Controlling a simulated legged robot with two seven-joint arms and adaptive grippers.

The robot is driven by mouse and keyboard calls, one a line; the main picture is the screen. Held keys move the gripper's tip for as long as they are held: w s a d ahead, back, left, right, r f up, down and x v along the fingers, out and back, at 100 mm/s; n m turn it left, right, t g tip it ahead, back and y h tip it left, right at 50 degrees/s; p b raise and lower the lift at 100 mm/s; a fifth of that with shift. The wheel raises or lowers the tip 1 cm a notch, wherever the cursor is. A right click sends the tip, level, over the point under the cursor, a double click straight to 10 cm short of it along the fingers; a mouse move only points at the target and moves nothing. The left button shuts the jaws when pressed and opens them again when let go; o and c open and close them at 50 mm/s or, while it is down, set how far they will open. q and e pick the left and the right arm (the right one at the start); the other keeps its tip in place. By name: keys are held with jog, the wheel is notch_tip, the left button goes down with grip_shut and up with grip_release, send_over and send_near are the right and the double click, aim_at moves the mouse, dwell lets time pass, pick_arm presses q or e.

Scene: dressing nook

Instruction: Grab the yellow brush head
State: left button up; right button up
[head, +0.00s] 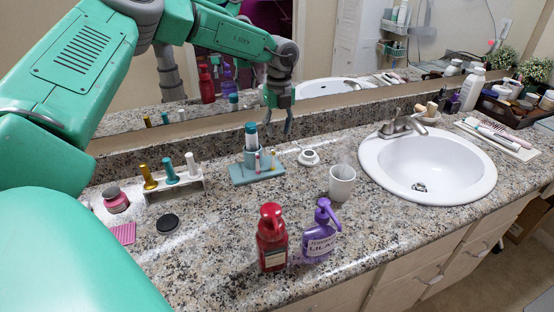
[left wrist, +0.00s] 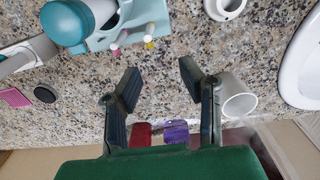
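A small brush head with a yellow end (left wrist: 149,45) stands on a teal stand (left wrist: 98,42) in the left wrist view, next to a pink-ended one (left wrist: 118,40). In the head view the yellow one (head: 273,160) is small, at the right side of the stand (head: 245,178). My left gripper (left wrist: 160,72) is open and empty over the bare counter; in the left wrist view the yellow brush head lies just beyond the gap between its fingers. In the head view the gripper (head: 278,120) hangs above and behind the stand, apart from it. My right gripper is not in view.
A white-and-teal brush handle (head: 251,142) rises from the stand. A white mug (head: 342,182), red bottle (head: 271,240) and purple bottle (head: 320,235) stand nearby. A rack (head: 175,188) with gold, teal and white items is left. The sink (head: 430,165) is right; a mirror is behind.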

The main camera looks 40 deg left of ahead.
aim_at(273, 160)
pick_arm(q)
jog(key=a+f, duration=0.1)
jog(key=f, duration=0.1)
jog(key=a+f, duration=0.1)
jog(key=f, duration=0.4)
jog(key=shift+s+a+f, duration=0.25)
jog(key=shift+s+a, duration=0.1)
jog(key=shift+a, duration=0.05)
jog(key=shift+d+f, duration=0.1)
jog(key=shift+d, duration=0.25)
jog(key=shift+d+r, duration=0.25)
jog(key=shift+d, duration=0.35)
jog(key=c, duration=0.4)
jog(key=shift+a, duration=0.1)
grip_shut()
jog(key=shift+s+a+f, duration=0.1)
jog(key=shift+a+f, duration=0.3)
jog(key=shift+a, duration=0.45)
jog(key=shift+d, duration=0.15)
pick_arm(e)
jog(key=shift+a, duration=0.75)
